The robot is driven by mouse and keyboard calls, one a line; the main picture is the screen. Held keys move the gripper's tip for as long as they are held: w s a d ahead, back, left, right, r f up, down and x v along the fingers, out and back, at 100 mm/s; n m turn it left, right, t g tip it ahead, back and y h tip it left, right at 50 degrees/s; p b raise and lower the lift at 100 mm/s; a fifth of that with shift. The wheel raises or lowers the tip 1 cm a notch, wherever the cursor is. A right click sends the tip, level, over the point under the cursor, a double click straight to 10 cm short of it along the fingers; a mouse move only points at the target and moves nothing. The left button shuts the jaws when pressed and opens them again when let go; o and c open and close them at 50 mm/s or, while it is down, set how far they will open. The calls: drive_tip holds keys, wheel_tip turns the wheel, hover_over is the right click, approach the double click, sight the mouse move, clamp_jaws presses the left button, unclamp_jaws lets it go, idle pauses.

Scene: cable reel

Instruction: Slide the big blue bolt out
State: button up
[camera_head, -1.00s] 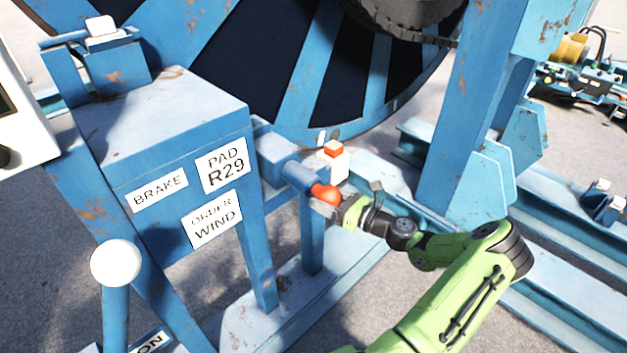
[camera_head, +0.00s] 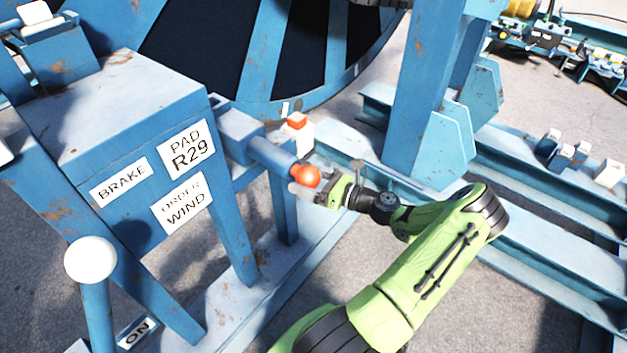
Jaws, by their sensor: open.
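The big blue bolt (camera_head: 272,156) is a thick blue cylinder lying level in a blue housing (camera_head: 236,133) at the right of the brake box. Its outer end carries a round orange-red knob (camera_head: 307,176). My gripper (camera_head: 303,187) is at the knob, coming from the right on my green arm. Its jaws are open, with a pale finger showing just below and in front of the knob. The far finger is hidden, and I cannot tell whether the fingers touch the knob.
The blue brake box (camera_head: 130,110) with white labels stands at left. A lever with a white ball (camera_head: 90,260) rises in front. A white block with an orange top (camera_head: 297,128) sits behind the knob. A blue upright (camera_head: 420,90) stands behind my arm.

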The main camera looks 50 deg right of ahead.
drive_tip(key=p+v, duration=0.1)
drive_tip(key=v, duration=1.4)
drive_tip(key=shift+s, duration=0.4)
drive_tip(key=shift+d, duration=0.1)
